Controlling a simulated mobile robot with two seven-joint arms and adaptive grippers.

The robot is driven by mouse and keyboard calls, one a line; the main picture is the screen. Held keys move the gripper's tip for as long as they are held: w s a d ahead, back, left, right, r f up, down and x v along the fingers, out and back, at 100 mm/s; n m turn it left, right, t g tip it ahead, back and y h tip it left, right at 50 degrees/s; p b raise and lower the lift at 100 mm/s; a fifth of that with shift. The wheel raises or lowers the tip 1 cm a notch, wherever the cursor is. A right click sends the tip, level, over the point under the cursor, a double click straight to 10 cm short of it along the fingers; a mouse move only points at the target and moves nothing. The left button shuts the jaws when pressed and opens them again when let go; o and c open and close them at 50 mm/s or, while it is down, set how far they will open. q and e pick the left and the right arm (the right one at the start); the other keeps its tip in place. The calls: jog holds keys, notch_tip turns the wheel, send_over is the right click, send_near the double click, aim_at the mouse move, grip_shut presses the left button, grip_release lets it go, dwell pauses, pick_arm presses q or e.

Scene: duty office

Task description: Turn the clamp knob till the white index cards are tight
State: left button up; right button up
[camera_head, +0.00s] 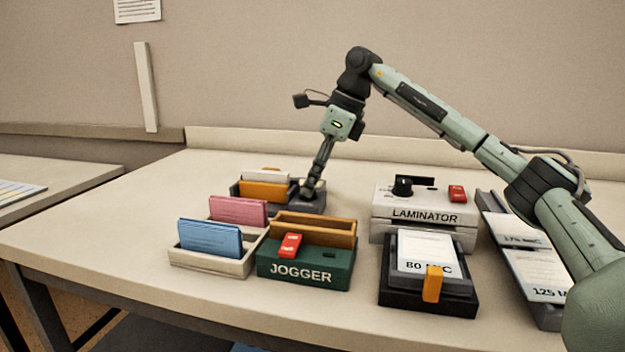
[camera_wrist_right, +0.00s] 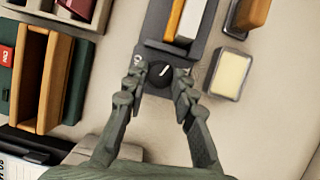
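The white index cards (camera_wrist_right: 190,20) stand beside an orange board in a dark grey clamp (camera_wrist_right: 151,52) in the wrist view. In the head view a white edge of them (camera_head: 262,174) shows behind the orange board (camera_head: 263,190). The round black clamp knob (camera_wrist_right: 160,72) has a white mark and sits at the near end of the clamp. My right gripper (camera_wrist_right: 158,82) points down with one finger on each side of the knob. The fingers are apart; I cannot tell whether they touch it. It hides the knob in the head view (camera_head: 313,190). My left gripper is out of view.
A green jogger (camera_head: 304,272) and a tray with blue and pink cards (camera_head: 205,262) stand in front of the clamp. A laminator (camera_head: 425,214) stands to the right. A cream pad (camera_wrist_right: 230,74) in a dark holder lies close right of the knob in the wrist view.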

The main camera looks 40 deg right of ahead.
grip_shut()
